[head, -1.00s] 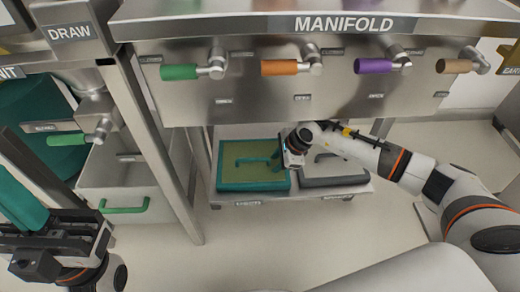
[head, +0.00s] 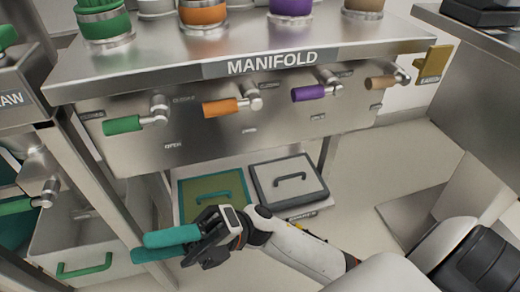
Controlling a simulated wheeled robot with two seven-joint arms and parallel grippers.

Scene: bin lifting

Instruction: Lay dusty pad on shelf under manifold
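An olive pad with a teal frame and teal handle (head: 211,187) lies flat on the low shelf (head: 305,211) under the manifold (head: 180,140). A grey-framed pale pad (head: 288,182) with a grey handle lies to its right on the same shelf. No readable label tells which one is the dusty pad. My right gripper (head: 150,248) is in front of and above the shelf. Its two teal fingers are a little apart with nothing between them. Its dark body hides the olive pad's front edge. My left gripper is out of view.
The manifold's row of coloured valve handles (head: 221,107) overhangs the shelf. A metal bin with a green handle (head: 84,266) stands at left, past a table leg. A steel counter (head: 470,90) is at right. Open floor (head: 365,160) lies between.

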